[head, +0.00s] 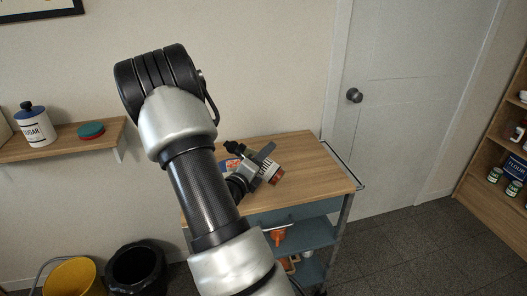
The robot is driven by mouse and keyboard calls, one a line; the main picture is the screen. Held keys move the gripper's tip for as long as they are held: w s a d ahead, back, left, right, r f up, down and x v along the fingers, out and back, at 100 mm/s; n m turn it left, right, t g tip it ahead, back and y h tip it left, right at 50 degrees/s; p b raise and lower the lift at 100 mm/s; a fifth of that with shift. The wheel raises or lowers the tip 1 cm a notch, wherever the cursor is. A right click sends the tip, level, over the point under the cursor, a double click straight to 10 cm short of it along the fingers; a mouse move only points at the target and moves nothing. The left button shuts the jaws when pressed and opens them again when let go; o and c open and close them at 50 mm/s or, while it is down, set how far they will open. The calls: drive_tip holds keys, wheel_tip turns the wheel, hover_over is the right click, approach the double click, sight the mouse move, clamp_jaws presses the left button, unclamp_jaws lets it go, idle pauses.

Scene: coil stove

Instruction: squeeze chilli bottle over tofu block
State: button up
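My gripper (257,164) is over the wooden cart top, small and partly hidden behind my own arm. It is around a bottle with a pale lettered label and a red end, which looks like the chilli bottle (272,174). The bottle is tilted well over, its red end to the lower right; a dark part at the upper left may be its cap. A small blue and orange item (231,163) shows just left of the gripper, partly covered. I cannot make out a tofu block; my arm and gripper hide that part of the top.
The cart top (315,178) is clear on its right side. Lower shelves hold an orange item (278,236). A wall shelf with a sugar jar (36,128) is at left. A yellow bucket (70,277) and black bin (136,268) stand below. A door (415,110) is behind.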

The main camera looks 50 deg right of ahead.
drive_tip(key=w+a+r+n+g+p, duration=0.1)
drive_tip(key=w+r+n+p, duration=0.3)
drive_tip(key=n+p, duration=1)
drive_tip(key=shift+w+a+n+h, duration=0.3)
drive_tip(key=shift+w+a, duration=0.1)
drive_tip(key=shift+w, duration=1.1)
